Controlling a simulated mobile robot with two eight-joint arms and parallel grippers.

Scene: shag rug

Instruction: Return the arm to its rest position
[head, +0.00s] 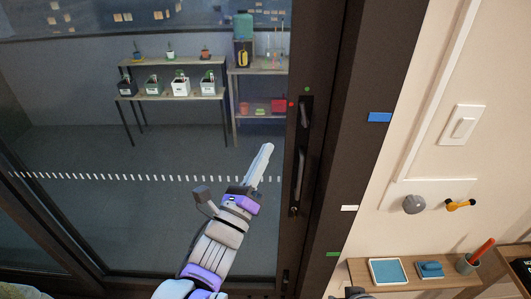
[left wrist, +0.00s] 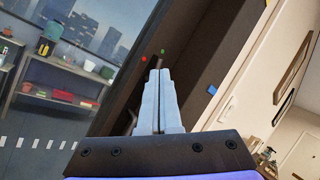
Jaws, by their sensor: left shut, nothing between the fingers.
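My left gripper (head: 262,165) reaches up from the bottom of the head view, in front of the glass sliding door (head: 150,220). Its pale fingers are closed together with nothing between them. In the left wrist view the closed fingers of the gripper (left wrist: 158,85) point up toward the dark door frame (left wrist: 210,60). The dark door handle (head: 298,165) is just right of the fingertips in the head view, and a gap shows between them in that picture. A small dark piece at the bottom edge of the head view is too cut off to identify.
A wooden wall shelf (head: 410,284) at the lower right holds a blue-topped tray, a blue item and a cup (head: 467,264). Shelves with potted plants (head: 181,87) stand behind the glass.

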